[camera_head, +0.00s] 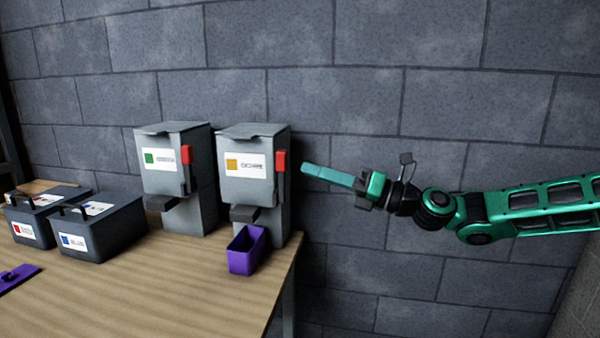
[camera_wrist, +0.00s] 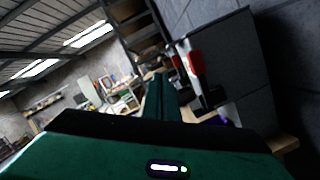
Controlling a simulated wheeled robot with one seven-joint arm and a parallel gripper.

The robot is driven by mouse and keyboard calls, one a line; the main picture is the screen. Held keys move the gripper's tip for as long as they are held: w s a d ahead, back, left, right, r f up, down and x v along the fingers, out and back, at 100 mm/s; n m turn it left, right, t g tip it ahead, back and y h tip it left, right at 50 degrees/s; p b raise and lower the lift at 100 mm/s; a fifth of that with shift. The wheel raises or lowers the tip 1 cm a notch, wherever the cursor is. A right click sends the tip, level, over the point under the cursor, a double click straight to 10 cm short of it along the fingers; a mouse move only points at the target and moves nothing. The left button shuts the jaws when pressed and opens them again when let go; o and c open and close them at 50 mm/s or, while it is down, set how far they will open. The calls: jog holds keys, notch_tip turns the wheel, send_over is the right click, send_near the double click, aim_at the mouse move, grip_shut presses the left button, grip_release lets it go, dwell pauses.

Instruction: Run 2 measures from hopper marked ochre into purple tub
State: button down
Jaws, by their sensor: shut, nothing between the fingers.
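The ochre hopper (camera_head: 246,190) is a grey box with an orange-square label, standing near the table's right end in the head view. A red lever (camera_head: 281,160) is on its right side; it also shows in the wrist view (camera_wrist: 195,62). The purple tub (camera_head: 247,250) stands upright on the table below the hopper's dark spout (camera_head: 244,213). A sliver of purple shows low in the wrist view. The tub's inside is mostly dark and its contents cannot be told. My gripper (camera_head: 304,169) is shut and empty, just right of the red lever and apart from it.
A second hopper (camera_head: 172,145) with a green label and red lever stands to the left. Two dark lidded bins, red-labelled (camera_head: 25,232) and blue-labelled (camera_head: 88,245), stand further left. A purple tool (camera_head: 15,277) lies at the front left. A block wall is behind; the table's front is clear.

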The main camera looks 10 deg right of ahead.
jog(key=shift+s+d, duration=0.55)
jog(key=shift+d, duration=0.2)
jog(key=s+a+f+n+g+h, duration=0.1)
jog(key=a+f+n+g+h, duration=0.2)
jog(key=f, duration=0.7)
jog(key=s+f+n+g+h, duration=0.1)
jog(key=s+f+n+h, duration=0.2)
jog(key=f, duration=0.7)
jog(key=s+d+f+n+g+h, duration=0.3)
jog(key=d+f+n+h, duration=0.3)
jog(key=f, duration=0.4)
jog(key=s+d+n+g+h, duration=0.1)
jog(key=s+d+n+h, duration=0.2)
jog(key=s+d, duration=0.35)
jog(key=s+d+n+h, duration=0.2)
jog(key=s+d+n, duration=0.2)
jog(key=d, duration=0.6)
jog(key=s+d+r+n, duration=0.2)
jog(key=s+d+r, duration=0.1)
jog(key=s, duration=0.5)
jog(key=s+d+r+n+g, duration=0.1)
jog(key=s+d+r+n, duration=0.2)
jog(key=s, duration=0.5)
jog(key=d+r, duration=0.1)
jog(key=d, duration=0.1)
jog(key=shift+d+r+h, duration=0.2)
jog(key=shift+d+h, duration=0.1)
jog(key=shift+h, duration=0.1)
